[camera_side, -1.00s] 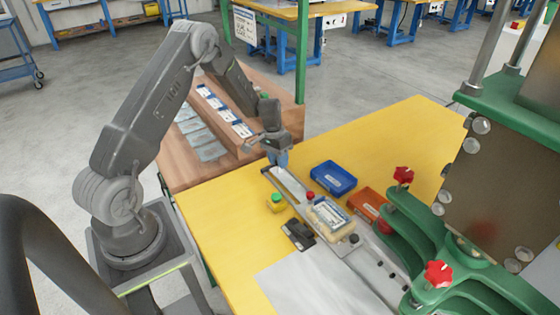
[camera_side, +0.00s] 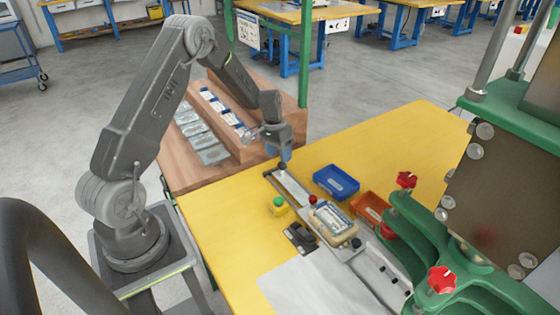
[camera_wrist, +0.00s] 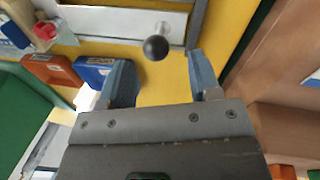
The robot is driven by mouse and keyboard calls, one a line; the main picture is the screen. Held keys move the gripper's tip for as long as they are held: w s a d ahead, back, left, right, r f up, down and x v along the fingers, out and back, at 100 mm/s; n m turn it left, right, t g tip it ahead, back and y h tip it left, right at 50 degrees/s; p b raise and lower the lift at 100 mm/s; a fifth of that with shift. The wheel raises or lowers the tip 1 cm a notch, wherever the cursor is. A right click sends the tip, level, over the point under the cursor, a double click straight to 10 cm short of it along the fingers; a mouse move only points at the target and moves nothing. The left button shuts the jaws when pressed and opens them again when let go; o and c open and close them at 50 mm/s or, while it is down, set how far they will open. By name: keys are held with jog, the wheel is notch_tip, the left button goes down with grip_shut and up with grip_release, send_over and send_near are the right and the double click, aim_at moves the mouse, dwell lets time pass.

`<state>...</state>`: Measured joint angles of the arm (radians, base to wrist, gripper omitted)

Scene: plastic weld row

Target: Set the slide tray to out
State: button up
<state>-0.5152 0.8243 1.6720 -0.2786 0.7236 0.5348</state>
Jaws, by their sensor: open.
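The slide tray's metal rail (camera_side: 293,187) runs diagonally across the yellow bench in the side view. A pale block with a printed label (camera_side: 332,222) sits further along it. In the wrist view a black ball knob (camera_wrist: 155,47) stands at the near end of the metal slide (camera_wrist: 115,20). My gripper (camera_side: 285,155) is above that end of the rail in the side view. In the wrist view my gripper (camera_wrist: 162,75) has its two blue fingers apart and nothing between them. The knob shows just beyond the fingertips, roughly between them. I see no contact with it.
A blue bin (camera_side: 335,181) and an orange bin (camera_side: 369,207) stand beside the rail. A yellow box with a green button (camera_side: 279,206) is on the other side. The green press frame (camera_side: 440,245) blocks the right. A wooden stepped rack (camera_side: 240,152) lies behind my gripper.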

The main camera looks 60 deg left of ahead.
notch_tip(320, 180, up, 10)
jog(key=a, duration=0.2)
jog(key=shift+s, duration=0.2)
jog(key=s+d+r+m+t+y, duration=0.1)
jog(key=s+d+r, duration=0.3)
jog(key=d+r, duration=0.3)
jog(key=s+d+r+t+y, duration=0.1)
jog(key=s+d+r, duration=0.3)
jog(key=d+r, duration=0.35)
jog(key=s+d+r+t, duration=0.1)
jog(key=s+d, duration=0.3)
jog(key=s, duration=0.4)
jog(key=s+d+r+m+t, duration=0.1)
jog(key=s+d, duration=0.3)
jog(key=s, duration=0.4)
jog(key=shift+d+r+t, duration=0.4)
jog(key=shift+r+t, duration=0.1)
jog(key=shift+t, duration=0.1)
